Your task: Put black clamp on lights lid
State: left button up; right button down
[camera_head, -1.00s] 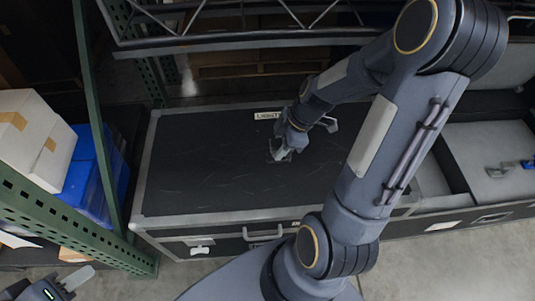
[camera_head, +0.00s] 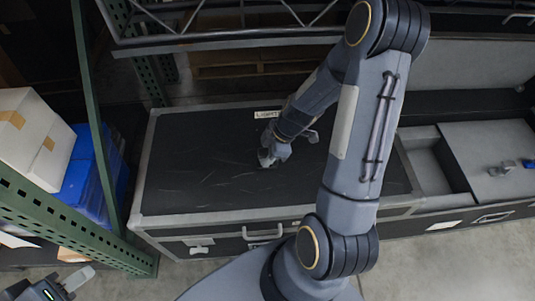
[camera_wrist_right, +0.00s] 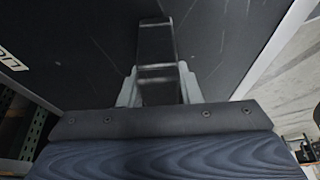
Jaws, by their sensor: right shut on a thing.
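The lights lid (camera_head: 200,185) is the flat black top of a metal-edged case labelled "LIGHT", in the middle of the head view. My right gripper (camera_head: 267,161) is low over the middle of this lid. In the right wrist view, its pale fingers (camera_wrist_right: 158,84) are shut on the black clamp (camera_wrist_right: 156,45), a dark bar reaching out past the fingertips over the lid. I cannot tell whether the clamp touches the lid. In the head view the clamp is mostly hidden by the gripper. My left gripper (camera_head: 66,285) is at the bottom left corner, partly cut off.
An open case with a grey panel (camera_head: 490,150) stands at the right, with a small grey clamp-like thing (camera_head: 499,169) and a blue one (camera_head: 528,163) on it. Green rack posts (camera_head: 95,120), boxes (camera_head: 30,140) and a blue bin (camera_head: 90,180) stand at the left.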

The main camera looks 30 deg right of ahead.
jog(key=shift+f, duration=0.2)
jog(key=c, duration=1.1)
grip_release()
jog(key=shift+o, duration=0.2)
jog(key=shift+r, duration=0.1)
jog(key=shift+r+p, duration=0.25)
jog(key=shift+p, duration=0.05)
jog(key=p+v, duration=0.1)
jog(key=v, duration=1)
jog(key=s+a+r+m+t, duration=0.3)
jog(key=s+a+r+m, duration=0.8)
jog(key=s+r+m, duration=0.2)
jog(key=shift+s+r+m, duration=0.25)
jog(key=shift+m, duration=0.15)
